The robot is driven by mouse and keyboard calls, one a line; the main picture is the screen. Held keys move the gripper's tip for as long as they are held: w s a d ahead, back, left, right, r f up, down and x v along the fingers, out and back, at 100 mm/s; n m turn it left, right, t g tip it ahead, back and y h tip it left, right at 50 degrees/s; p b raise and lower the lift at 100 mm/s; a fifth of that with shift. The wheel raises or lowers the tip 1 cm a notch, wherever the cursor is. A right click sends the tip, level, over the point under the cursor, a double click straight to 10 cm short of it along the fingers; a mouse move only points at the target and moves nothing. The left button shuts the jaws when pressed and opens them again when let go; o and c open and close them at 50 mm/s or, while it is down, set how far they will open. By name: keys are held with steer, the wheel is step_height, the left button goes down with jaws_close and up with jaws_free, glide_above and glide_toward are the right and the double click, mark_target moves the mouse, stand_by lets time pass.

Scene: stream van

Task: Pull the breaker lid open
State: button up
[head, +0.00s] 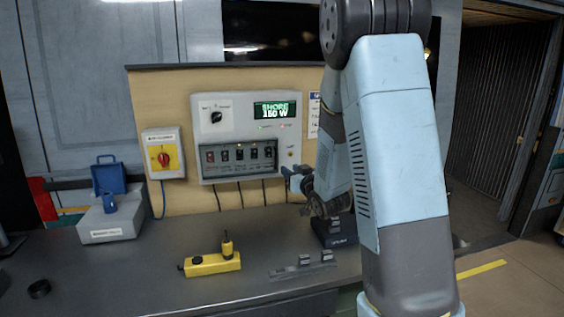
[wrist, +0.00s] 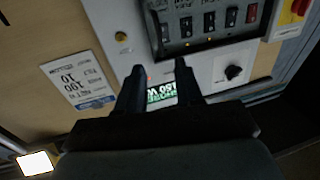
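A grey power panel (head: 250,105) is on the tan backboard. Its lower half holds a dark breaker bay (head: 239,158) with several switches in a row; it shows upside down in the wrist view (wrist: 205,24). The breakers show clearly, so any lid over them looks see-through; I cannot tell its edge or whether it is shut. My gripper (head: 289,178) is at the panel's lower right in the head view, partly hidden by my arm. In the wrist view my gripper (wrist: 159,70) is open, its fingers apart with nothing between them, in front of the panel's display (wrist: 161,92).
A red rotary switch box (head: 163,155) is left of the panel. The bench below holds a grey box with a blue case (head: 110,180), a yellow tool (head: 211,263), a metal bracket (head: 303,268) and a dark block (head: 334,231). Cables hang below the panel.

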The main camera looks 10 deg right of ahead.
steer(key=w+a, duration=0.2)
steer(key=w, duration=0.8)
steer(key=shift+w, duration=0.25)
steer(key=shift+c, duration=0.2)
jaws_close()
stand_by(0.8)
